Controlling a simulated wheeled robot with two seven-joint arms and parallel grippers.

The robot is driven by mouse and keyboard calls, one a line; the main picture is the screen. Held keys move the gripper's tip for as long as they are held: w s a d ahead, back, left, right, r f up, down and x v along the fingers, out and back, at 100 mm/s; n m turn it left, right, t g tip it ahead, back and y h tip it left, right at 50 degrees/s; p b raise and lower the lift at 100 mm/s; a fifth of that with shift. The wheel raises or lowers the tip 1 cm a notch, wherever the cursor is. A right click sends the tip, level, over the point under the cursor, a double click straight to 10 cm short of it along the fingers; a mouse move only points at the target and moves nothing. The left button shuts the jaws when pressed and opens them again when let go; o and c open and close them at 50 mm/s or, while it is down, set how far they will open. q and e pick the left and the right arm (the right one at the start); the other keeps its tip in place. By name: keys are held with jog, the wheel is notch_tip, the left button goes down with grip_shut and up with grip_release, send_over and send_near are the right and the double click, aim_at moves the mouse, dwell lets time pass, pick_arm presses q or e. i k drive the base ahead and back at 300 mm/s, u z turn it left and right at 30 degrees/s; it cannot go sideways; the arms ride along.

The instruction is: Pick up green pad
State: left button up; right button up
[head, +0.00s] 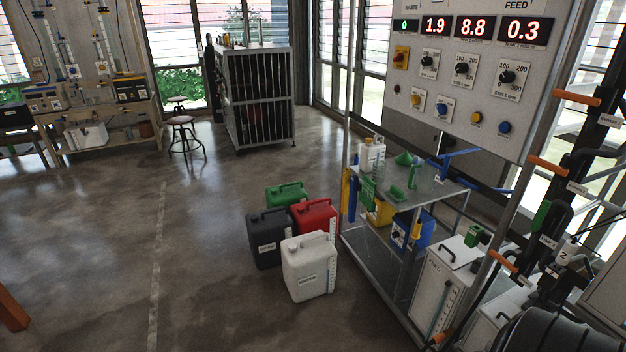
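A small flat green piece (397,194), which looks like the green pad, lies on the glass-like top of the metal frame stand (432,190), right of centre. An upright green piece (412,177) stands beside or on it; I cannot tell whether the two are joined. A green funnel-shaped thing (404,158) is behind them. Another green thing (367,190) is at the left edge of the top. Neither of my grippers is in view.
White (310,270), red (316,218), black (268,245) and green (287,193) canisters stand on the floor left of the stand. A control panel (460,100) rises behind the top. Levers and pipes crowd the right. Floor at centre left is clear; a stool (182,121) stands far back.

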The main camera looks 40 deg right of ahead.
aim_at(398, 196)
jog(key=u, duration=0.25)
jog(key=i, duration=1.75)
jog(key=z, duration=0.85)
jog(key=i, duration=1)
jog(key=z, duration=1.05)
